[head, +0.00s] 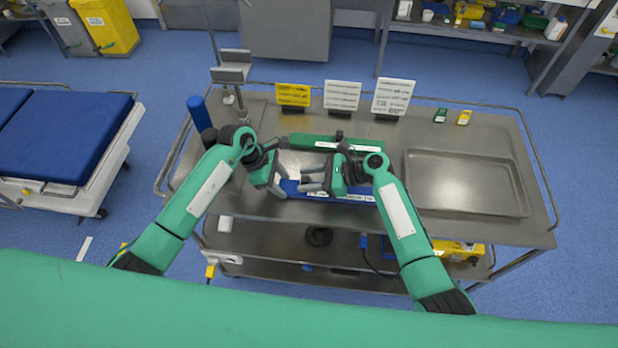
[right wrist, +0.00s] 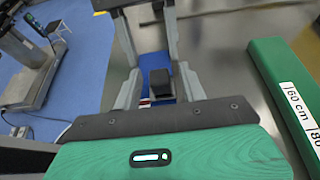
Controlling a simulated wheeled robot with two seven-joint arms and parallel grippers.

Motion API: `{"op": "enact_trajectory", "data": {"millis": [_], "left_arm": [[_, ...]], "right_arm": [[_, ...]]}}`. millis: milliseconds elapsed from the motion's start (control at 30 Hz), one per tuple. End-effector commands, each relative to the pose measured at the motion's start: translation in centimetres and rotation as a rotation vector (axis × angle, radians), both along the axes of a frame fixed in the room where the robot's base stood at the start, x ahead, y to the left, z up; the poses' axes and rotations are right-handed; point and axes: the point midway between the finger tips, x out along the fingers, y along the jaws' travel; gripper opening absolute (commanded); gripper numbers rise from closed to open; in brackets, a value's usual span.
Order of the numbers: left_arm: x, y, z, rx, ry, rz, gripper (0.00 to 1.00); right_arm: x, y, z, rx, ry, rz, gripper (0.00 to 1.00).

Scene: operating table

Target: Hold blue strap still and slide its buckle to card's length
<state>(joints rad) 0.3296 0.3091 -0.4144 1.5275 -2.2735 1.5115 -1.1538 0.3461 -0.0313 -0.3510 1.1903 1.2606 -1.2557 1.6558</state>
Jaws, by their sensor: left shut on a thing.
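The blue strap (head: 345,192) lies along the front edge of the steel table, with a white marking on it. My left gripper (head: 283,188) is shut at the strap's left end; the grip itself is too small to see clearly. My right gripper (head: 310,179) is open, its two fingers parted and pointing left over the strap. In the right wrist view, blue strap (right wrist: 155,64) shows between the fingers, with a dark block, possibly the buckle (right wrist: 160,82), in front of it. Three upright cards, yellow (head: 293,95), white (head: 342,95) and white (head: 390,96), stand at the back; their text is unreadable.
A green bar (head: 320,142) lies behind the grippers; in the right wrist view its label (right wrist: 298,105) reads 60 cm and 80. An empty steel tray (head: 465,208) is at right. A blue cylinder (head: 199,110) stands at left. Small green and yellow items (head: 464,117) lie back right.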

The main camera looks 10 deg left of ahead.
Motion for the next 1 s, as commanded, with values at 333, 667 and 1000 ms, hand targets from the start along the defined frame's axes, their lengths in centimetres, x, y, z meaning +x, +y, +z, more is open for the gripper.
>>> {"op": "enact_trajectory", "data": {"millis": [333,667,1000], "left_arm": [[0.0,0.0,0.0,-0.001,0.0,0.0,0.24],[0.0,0.0,0.0,0.0,0.0,0.0,0.24],[0.0,0.0,0.0,0.001,0.0,0.0,0.24]], "right_arm": [[0.0,0.0,0.0,0.0,0.0,0.0,0.0],[0.1,-4.2,-0.1,-0.002,0.002,-0.004,0.0],[0.1,-5.1,0.0,-0.001,0.001,-0.001,0.0]]}}
